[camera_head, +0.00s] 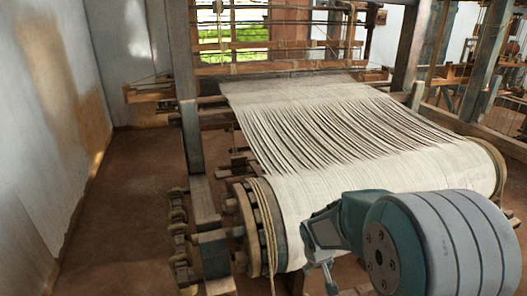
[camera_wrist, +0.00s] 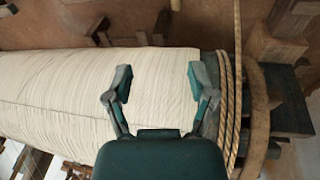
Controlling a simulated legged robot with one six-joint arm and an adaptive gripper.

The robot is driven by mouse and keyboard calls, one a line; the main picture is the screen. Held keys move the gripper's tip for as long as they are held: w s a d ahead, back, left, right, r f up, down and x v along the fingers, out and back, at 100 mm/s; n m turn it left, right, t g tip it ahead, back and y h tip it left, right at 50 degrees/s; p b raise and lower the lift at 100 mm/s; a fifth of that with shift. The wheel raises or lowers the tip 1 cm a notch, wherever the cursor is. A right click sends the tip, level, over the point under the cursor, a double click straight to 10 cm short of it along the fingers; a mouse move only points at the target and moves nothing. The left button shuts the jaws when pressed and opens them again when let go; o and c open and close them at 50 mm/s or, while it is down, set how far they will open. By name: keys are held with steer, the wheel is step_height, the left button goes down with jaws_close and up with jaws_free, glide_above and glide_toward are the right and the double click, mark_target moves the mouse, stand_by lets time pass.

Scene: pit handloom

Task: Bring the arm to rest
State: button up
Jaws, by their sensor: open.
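My gripper (camera_wrist: 158,82) is open and empty in the wrist view, its two fingers spread wide over the cream cloth roll (camera_wrist: 60,85). The wrist view does not show clearly whether the fingers touch the cloth. In the head view, my arm is at the lower right in front of the same cloth roll (camera_head: 320,190). A finger of my gripper shows below the arm there, and the rest is hidden. Rope (camera_wrist: 228,105) is wound around the roll's end, just right of the right finger.
A wooden end wheel (camera_wrist: 256,120) and dark beam ends stand right of the rope. In the head view, the loom's post (camera_head: 186,90) rises behind the roll, with cream threads (camera_head: 310,120) stretched rearward. Brown floor (camera_head: 120,200) is open at left beside the wall.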

steer(key=s+d+r+m+t, duration=0.1)
steer(key=s+r, duration=0.7)
steer(key=r, duration=0.4)
steer(key=s+r+t, duration=0.1)
steer(key=s+r, duration=0.2)
steer(key=s, duration=0.4)
steer(key=s+r+m+y, duration=0.1)
steer(key=s+r, duration=0.3)
steer(key=s, duration=0.4)
steer(key=shift+a+r+m+t+y, duration=0.15)
steer(key=shift+a+m+t+y, duration=0.15)
steer(key=shift+t, duration=0.1)
steer(key=shift+c, duration=1)
steer(key=shift+w, duration=0.1)
